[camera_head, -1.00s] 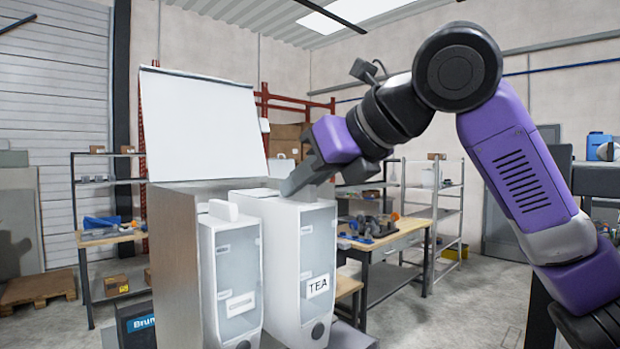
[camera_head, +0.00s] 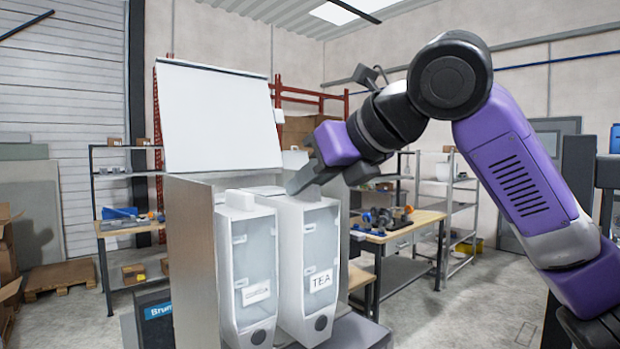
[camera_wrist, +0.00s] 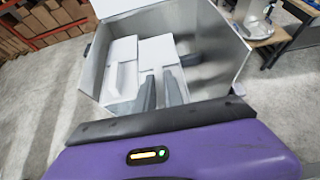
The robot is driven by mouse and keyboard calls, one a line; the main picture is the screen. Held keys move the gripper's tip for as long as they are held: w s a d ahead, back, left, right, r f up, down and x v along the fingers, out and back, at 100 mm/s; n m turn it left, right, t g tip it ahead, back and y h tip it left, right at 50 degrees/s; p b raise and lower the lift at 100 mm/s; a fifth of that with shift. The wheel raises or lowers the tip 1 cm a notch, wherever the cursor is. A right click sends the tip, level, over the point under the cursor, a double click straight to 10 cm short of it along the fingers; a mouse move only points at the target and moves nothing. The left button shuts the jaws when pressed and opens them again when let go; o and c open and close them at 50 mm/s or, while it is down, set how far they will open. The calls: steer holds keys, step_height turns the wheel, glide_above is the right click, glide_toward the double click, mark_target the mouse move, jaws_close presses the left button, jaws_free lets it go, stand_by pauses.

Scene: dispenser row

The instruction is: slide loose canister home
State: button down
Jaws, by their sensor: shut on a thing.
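The white canister labelled TEA (camera_head: 320,270) stands upright in the right-hand place of the dispenser (camera_head: 188,250), its clear front window facing out. The left canister's raised handle (camera_wrist: 124,76) is free of my fingers.
The dispenser's white lid (camera_head: 220,115) stands open behind the canisters. A workbench (camera_head: 400,235) with tools stands behind on the right, and shelves (camera_head: 115,215) on the left. In the wrist view the dispenser's metal side wall (camera_wrist: 225,50) borders free room right of the canisters.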

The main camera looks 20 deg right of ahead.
stand_by(0.3)
steer(key=shift+f, duration=0.6)
steer(key=c, duration=1.4)
jaws_free()
steer(key=shift+o, duration=0.2)
steer(key=shift+f, duration=0.1)
steer(key=shift+b+v, duration=1.25)
steer(key=shift+v, duration=2.75)
steer(key=shift+w, duration=0.1)
